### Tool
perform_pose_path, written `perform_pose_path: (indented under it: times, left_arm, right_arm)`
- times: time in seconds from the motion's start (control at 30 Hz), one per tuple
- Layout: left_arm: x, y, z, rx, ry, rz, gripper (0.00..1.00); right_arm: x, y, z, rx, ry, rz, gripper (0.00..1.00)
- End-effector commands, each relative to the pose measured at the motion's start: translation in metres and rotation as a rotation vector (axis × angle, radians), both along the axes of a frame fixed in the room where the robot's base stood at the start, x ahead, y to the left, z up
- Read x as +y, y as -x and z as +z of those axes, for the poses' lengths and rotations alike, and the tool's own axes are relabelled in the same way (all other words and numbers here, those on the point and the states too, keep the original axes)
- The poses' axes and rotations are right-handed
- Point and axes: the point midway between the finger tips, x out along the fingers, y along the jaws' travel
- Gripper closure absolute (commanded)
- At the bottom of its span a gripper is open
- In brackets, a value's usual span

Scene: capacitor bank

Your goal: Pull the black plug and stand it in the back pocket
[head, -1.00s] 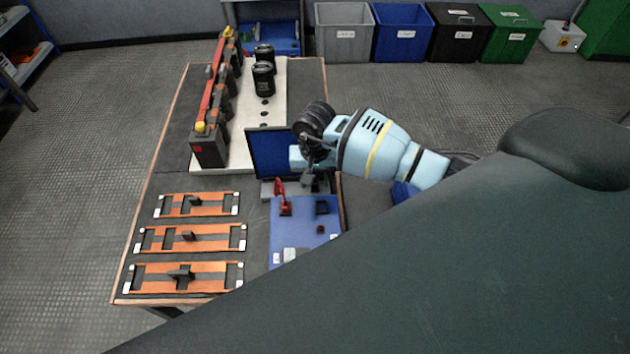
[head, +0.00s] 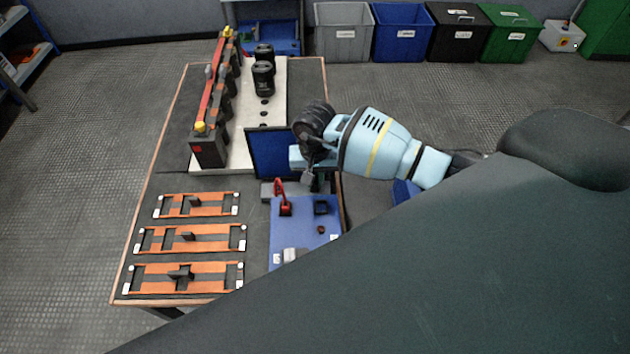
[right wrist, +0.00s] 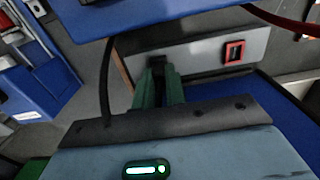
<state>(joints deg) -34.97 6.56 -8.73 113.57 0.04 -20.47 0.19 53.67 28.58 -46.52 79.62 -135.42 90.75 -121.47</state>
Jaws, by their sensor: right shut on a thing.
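My right gripper (head: 312,180) reaches in from the right beside the dark blue upright panel and points down. In the right wrist view its two green fingers (right wrist: 160,88) are shut on the black plug (right wrist: 158,62), in front of a grey box face (right wrist: 200,58). Whether the plug is still seated in that face cannot be told. In the head view the gripper hides the plug. A small black square holder (head: 321,207) sits on the blue mat (head: 300,238); I cannot tell whether it is the back pocket. My left gripper is out of view.
A red lever piece (head: 283,203) stands on the mat. The blue upright panel (head: 270,152) is close beside the gripper. A red-rimmed socket (right wrist: 235,52) and a black cable (right wrist: 105,85) are near the fingers. Orange frames (head: 195,240) lie at left; black cylinders (head: 263,78) stand behind.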

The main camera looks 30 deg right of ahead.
Motion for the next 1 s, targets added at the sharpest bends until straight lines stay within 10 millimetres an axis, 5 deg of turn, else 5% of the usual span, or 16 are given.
perform_pose_path:
  times: [1.0]
  left_arm:
    - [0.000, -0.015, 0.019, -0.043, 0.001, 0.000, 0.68]
  right_arm:
    - [0.000, 0.000, 0.033, -0.002, 0.001, 0.000, 1.00]
